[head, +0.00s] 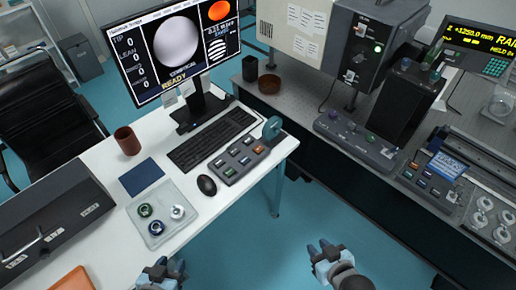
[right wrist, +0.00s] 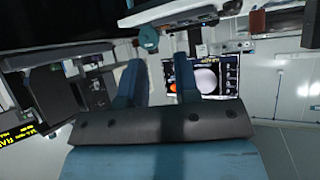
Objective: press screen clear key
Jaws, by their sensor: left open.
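A grey key panel (head: 240,160) with several coloured keys and a teal round knob at its far end lies on the white desk, right of the keyboard. Its key labels are too small to read, so I cannot tell which is the screen clear key. A monitor (head: 170,50) behind it shows a grey disc and "READY"; it also appears upside down in the right wrist view (right wrist: 208,78). My left gripper (head: 161,268) is open at the desk's near edge. My right gripper (head: 322,250) is open and empty over the floor, right of the desk and apart from the panel.
A black mouse (head: 207,185), keyboard (head: 212,138), blue pad (head: 141,177), brown cup (head: 127,140) and clear tray (head: 161,214) with several small round parts occupy the desk. A second key panel (head: 429,181) sits on the right bench. Blue floor lies between.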

